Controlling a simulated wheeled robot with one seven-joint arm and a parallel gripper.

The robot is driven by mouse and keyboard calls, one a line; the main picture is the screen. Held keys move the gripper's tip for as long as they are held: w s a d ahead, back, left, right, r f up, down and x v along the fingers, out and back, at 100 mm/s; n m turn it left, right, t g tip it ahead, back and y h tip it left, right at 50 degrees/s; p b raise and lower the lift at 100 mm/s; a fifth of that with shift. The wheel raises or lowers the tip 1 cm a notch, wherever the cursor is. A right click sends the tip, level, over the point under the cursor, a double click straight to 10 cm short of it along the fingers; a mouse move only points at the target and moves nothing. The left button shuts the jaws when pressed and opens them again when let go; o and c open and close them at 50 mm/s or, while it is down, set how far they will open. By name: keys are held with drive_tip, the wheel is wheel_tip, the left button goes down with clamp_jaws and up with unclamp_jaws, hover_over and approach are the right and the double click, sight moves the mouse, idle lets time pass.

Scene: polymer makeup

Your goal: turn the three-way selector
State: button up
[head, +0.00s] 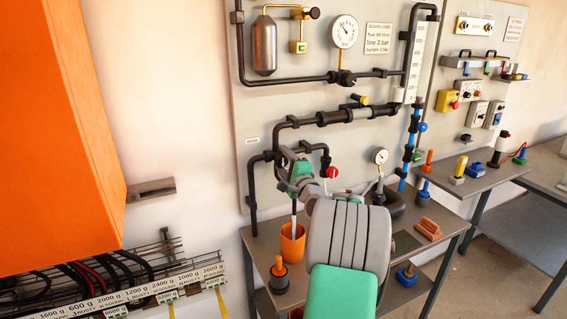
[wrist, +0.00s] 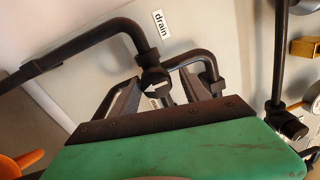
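The selector (wrist: 155,80) is a dark round knob with a short white mark, on black piping near the "drain" label (wrist: 160,23). In the wrist view it lies between the two fingers of my gripper (wrist: 168,92). The fingers are apart, one on each side; I cannot tell whether either touches the knob. In the head view my gripper (head: 284,156) is at the lower left piping of the panel and hides the selector there. A second small label, partly hidden, shows behind the fingers in the wrist view.
Black pipes (head: 252,185) run close around my gripper. An orange cup (head: 292,252) stands on the bench below. A red knob (head: 332,172) and a gauge (head: 380,156) are to the right. An orange cabinet (head: 80,130) fills the left side.

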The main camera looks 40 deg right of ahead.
drive_tip(key=shift+f, duration=0.2)
drive_tip(key=shift+s+a, duration=0.1)
drive_tip(key=shift+s, duration=0.15)
drive_tip(key=b+v, duration=0.2)
drive_tip(key=v, duration=0.4)
drive_tip(key=shift+s, duration=0.2)
drive_tip(key=shift+s+a, duration=0.25)
drive_tip(key=shift+s, duration=0.2)
drive_tip(key=shift+o, duration=0.3)
drive_tip(key=shift+d+b, duration=0.1)
drive_tip(key=shift+b, duration=0.2)
idle(5.5)
